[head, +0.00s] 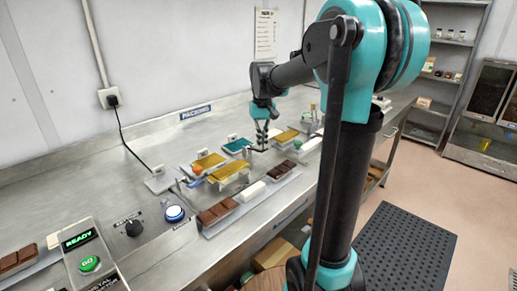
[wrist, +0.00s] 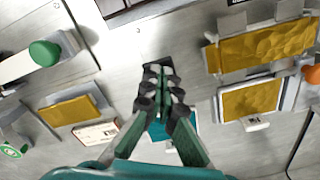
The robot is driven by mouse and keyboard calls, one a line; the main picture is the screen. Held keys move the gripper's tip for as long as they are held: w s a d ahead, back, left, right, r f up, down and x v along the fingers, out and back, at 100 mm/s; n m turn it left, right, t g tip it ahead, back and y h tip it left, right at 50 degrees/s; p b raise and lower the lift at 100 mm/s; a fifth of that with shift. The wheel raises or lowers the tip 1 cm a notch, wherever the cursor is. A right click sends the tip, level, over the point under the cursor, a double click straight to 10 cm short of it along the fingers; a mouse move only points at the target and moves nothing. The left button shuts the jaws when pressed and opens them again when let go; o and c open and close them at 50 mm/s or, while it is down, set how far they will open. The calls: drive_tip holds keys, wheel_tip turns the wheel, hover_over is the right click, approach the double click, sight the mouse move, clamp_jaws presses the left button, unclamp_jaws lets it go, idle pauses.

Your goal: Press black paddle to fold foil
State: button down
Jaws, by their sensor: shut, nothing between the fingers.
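My gripper (head: 262,142) is shut and empty, pointing down over the bench beside a teal panel (head: 237,146).
A tray of brown chocolate bars (head: 217,212) and white blocks lies along the bench's front. A green knob (wrist: 44,53) shows in the wrist view.

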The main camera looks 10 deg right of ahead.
sight(262, 152)
drive_tip(key=shift+f, duration=2.15)
drive_tip(key=shift+r, duration=5.05)
